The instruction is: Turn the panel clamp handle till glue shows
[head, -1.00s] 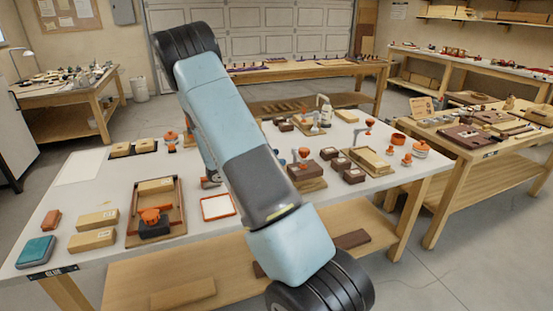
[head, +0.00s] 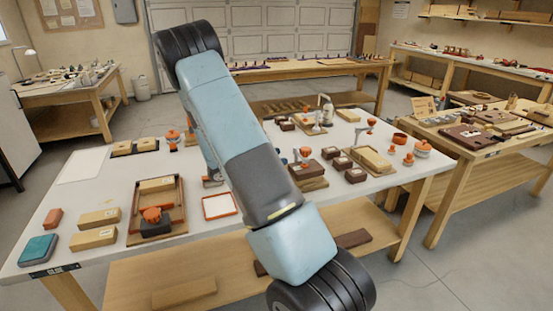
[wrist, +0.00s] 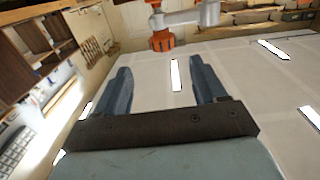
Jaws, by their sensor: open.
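A wooden frame (head: 181,206) with an orange knob-like handle (head: 152,214) on a dark block (head: 156,228) lies on the left part of the white-topped bench in the head view. It looks like the panel clamp, though several other orange-handled fixtures stand on the bench. No glue can be made out. My gripper (wrist: 165,88) is open, with nothing between its two blue-grey fingers in the wrist view. In the head view my arm crosses the middle of the bench and my gripper cannot be made out. An orange part (wrist: 162,40) shows beyond the fingers in the wrist view.
Wooden blocks (head: 93,238) and a teal box (head: 38,249) lie at the bench's left end. An orange-rimmed tray (head: 220,205) sits near the front edge. Dark blocks (head: 356,175) and orange-topped pieces crowd the right side. A white sheet (head: 82,165) lies back left.

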